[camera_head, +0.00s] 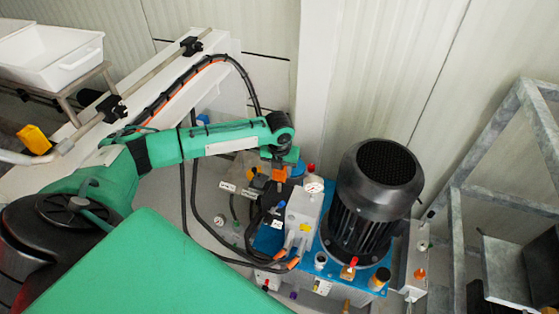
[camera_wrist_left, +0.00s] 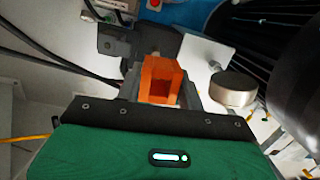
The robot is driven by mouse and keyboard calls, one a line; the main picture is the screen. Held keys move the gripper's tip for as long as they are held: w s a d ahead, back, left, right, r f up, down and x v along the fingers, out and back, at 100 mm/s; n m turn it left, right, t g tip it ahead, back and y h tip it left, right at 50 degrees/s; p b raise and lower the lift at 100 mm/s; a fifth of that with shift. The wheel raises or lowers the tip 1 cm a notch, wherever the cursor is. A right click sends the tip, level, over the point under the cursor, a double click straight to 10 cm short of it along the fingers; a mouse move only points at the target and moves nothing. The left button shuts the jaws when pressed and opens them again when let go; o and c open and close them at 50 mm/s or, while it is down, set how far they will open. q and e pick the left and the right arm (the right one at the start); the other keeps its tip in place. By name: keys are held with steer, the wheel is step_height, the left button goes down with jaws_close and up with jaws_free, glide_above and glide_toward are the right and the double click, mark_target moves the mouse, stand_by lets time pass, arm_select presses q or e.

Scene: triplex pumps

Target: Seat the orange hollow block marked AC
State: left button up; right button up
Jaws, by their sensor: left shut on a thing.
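My left gripper (camera_head: 272,168) is at the end of the green arm, by the left side of the pump unit. It is shut on the orange hollow block (camera_head: 279,174). In the left wrist view, the orange block (camera_wrist_left: 156,78) sits between the two grey fingers, with a square opening showing. The block appears above the white and dark fittings behind it; I cannot tell whether it touches any of them. The marking AC is not readable. My right gripper is not in view.
A large black motor (camera_head: 375,190) stands on the blue base (camera_head: 269,240), right of the gripper. A pressure gauge (camera_head: 314,185) and black hoses (camera_head: 205,215) are close by. A round metal knob (camera_wrist_left: 232,88) is right of the fingers. A grey metal frame (camera_head: 500,200) stands at right.

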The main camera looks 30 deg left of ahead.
arm_select(q)
steer(key=shift+w+a+m, duration=0.15)
steer(key=shift+a+m, duration=0.25)
steer(key=shift+m, duration=0.1)
steer(key=shift+p, duration=0.45)
